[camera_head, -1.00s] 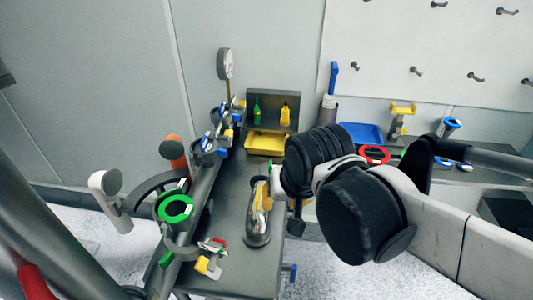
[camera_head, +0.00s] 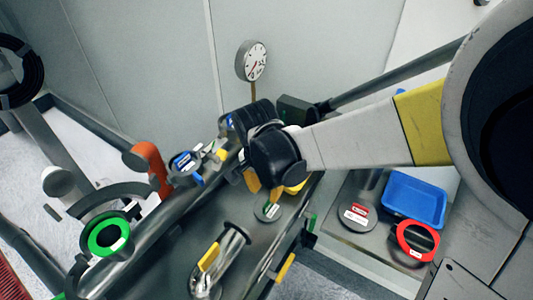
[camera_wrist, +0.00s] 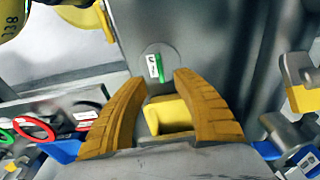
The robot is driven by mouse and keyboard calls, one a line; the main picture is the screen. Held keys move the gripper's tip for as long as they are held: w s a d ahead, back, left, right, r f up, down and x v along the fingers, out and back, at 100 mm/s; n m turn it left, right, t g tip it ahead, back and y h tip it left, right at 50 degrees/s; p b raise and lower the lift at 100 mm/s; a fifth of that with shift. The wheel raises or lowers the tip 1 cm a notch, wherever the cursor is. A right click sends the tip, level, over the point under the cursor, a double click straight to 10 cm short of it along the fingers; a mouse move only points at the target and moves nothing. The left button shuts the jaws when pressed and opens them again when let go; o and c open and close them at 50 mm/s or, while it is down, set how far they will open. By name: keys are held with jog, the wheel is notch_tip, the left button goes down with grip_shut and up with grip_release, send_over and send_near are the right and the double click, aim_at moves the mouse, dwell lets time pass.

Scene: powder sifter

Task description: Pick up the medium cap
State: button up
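A flat grey round cap (camera_head: 268,211) with a white and green label lies on the metal bench (camera_head: 243,212); its size name is not readable. In the wrist view this cap (camera_wrist: 158,63) lies beyond my fingertips, in line with the gap between them. My gripper (camera_head: 264,189) is above the bench, close to the cap, with its yellow fingers spread apart. In the wrist view my gripper (camera_wrist: 158,82) is open, with no cap between the fingers. A yellow block-like shape (camera_wrist: 168,115) shows between the fingers; I cannot tell what it is.
A metal pipe piece with a yellow handle (camera_head: 209,257) stands on the bench near the cap. A green-ringed part (camera_head: 108,237) is at left. A blue tray (camera_head: 415,199), a red-ringed part (camera_head: 417,241) and a red-labelled disc (camera_head: 357,217) are at right.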

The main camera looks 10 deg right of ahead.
aim_at(268, 202)
notch_tip(268, 202, down, 3)
jog(key=shift+w+r+b, duration=0.1)
jog(key=shift+b, duration=0.3)
jog(key=f+b, duration=0.1)
jog(key=f, duration=0.2)
jog(key=w+d+f+b, duration=0.1)
jog(key=f, duration=0.1)
jog(key=shift+f+b, duration=0.3)
jog(key=shift+b, duration=0.05)
jog(key=shift+r, duration=0.1)
jog(key=shift+c, duration=0.5)
grip_shut()
